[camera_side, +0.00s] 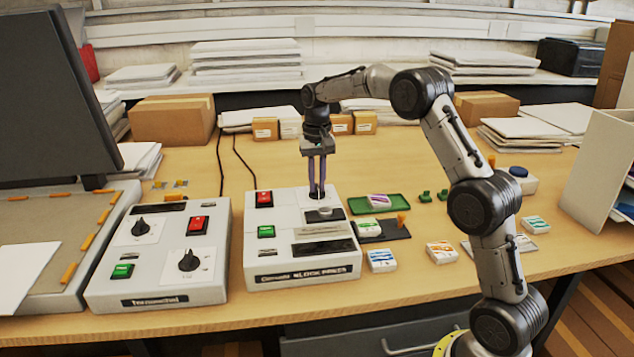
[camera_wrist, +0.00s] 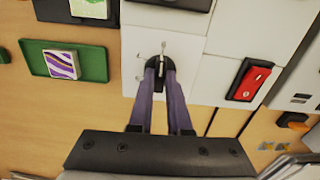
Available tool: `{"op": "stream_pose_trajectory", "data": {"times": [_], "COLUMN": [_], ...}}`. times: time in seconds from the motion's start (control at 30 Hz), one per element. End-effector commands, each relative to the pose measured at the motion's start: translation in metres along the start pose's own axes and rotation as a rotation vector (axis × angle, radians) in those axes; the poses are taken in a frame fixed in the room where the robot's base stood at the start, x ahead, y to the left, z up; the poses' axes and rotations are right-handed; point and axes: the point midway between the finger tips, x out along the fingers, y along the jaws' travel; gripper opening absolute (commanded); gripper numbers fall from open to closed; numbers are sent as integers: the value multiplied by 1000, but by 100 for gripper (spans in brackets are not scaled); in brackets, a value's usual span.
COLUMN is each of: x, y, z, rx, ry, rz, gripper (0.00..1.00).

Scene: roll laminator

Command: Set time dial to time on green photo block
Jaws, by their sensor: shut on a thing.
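My gripper (camera_side: 316,190) points straight down over the rear of the block press machine (camera_side: 300,262), the right one of two control boxes. In the wrist view my gripper (camera_wrist: 160,75) has its purple fingers closed around a small black dial (camera_wrist: 157,64) on a white plate with a few faint marks. The marks are too small to read. In the side view the fingers mostly hide this dial. A white block with green print (camera_side: 370,228) lies by the machine's right side; another greenish block (camera_side: 535,224) lies farther right. I cannot read a time on either.
The machine has a red switch (camera_side: 264,199) and a green switch (camera_side: 266,231). The laminator box (camera_side: 155,290) with two black knobs stands left. A green tray (camera_side: 412,204) holds a purple-striped block (camera_wrist: 62,65). Blue (camera_side: 382,260) and orange (camera_side: 441,252) blocks lie in front.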

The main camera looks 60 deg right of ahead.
Motion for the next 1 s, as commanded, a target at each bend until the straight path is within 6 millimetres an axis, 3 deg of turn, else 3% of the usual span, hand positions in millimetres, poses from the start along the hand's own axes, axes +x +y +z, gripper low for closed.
{"op": "stream_pose_trajectory", "data": {"times": [0.67, 0.7, 0.83, 1.0], "x": [-2, -2, -1, -1], "y": [0, 0, 0, 0], "z": [0, 0, 0, 0], "rx": [60, 59, 59, 58], "ry": [2, 2, 1, 1], "rz": [-1, -1, -1, 0], "gripper": [0, 23, 46, 46]}}
